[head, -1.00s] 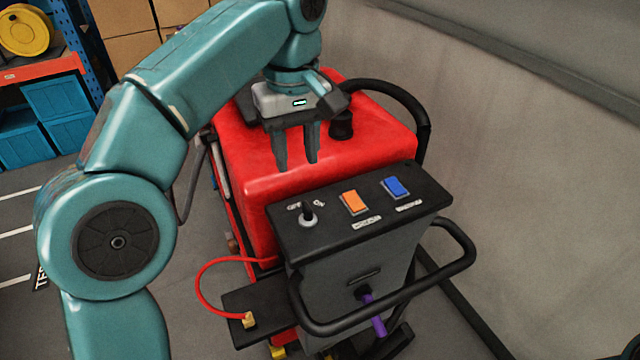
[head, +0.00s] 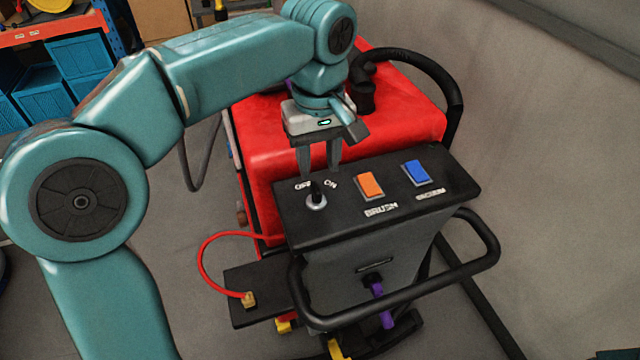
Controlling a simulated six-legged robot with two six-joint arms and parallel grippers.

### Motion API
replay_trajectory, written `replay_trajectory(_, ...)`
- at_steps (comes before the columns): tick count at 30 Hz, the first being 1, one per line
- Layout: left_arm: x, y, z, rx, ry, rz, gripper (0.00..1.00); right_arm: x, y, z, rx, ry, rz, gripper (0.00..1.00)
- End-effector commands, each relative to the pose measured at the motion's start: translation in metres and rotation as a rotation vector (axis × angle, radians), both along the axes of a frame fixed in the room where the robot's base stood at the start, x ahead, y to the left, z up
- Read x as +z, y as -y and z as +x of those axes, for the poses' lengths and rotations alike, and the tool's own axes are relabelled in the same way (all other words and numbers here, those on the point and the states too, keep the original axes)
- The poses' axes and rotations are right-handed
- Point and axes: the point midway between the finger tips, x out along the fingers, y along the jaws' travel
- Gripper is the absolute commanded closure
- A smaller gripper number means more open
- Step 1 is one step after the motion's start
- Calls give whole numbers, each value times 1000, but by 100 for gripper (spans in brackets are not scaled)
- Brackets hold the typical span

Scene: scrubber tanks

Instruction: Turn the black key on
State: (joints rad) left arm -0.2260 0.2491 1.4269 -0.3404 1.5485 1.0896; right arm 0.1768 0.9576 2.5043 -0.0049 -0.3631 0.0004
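The black key (head: 317,190) stands in a round silver lock on the black control panel (head: 440,198), between the white OFF and ON labels. My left gripper (head: 319,168) points down just beyond the key, near the panel's far edge. Its two fingers are apart with nothing seen between them. The fingertips appear just above the key in the picture; I cannot tell their exact height over the panel or whether they touch it. My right gripper is not in view.
An orange BRUSH switch (head: 370,186) and a blue VACUUM switch (head: 416,172) sit right of the key. The red tank (head: 400,125) is behind the panel. A black handlebar (head: 420,288) curves around the front. A red cable (head: 205,260) loops at lower left.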

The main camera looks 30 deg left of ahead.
Motion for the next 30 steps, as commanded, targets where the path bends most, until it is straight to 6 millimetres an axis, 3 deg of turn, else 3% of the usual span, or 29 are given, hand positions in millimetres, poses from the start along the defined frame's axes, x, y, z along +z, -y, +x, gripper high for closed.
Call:
replay_trajectory(3,-26,-1,0,2,-3,1,61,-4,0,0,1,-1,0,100)
replay_trajectory(9,-51,-1,3,2,-2,1,61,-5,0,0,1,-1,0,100)
replay_trajectory(20,-56,-1,5,1,1,-1,61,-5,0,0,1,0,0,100)
replay_trajectory(24,-56,-1,5,1,0,0,100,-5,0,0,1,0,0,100)
replay_trajectory(30,-56,-1,5,-1,1,0,100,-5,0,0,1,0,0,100)
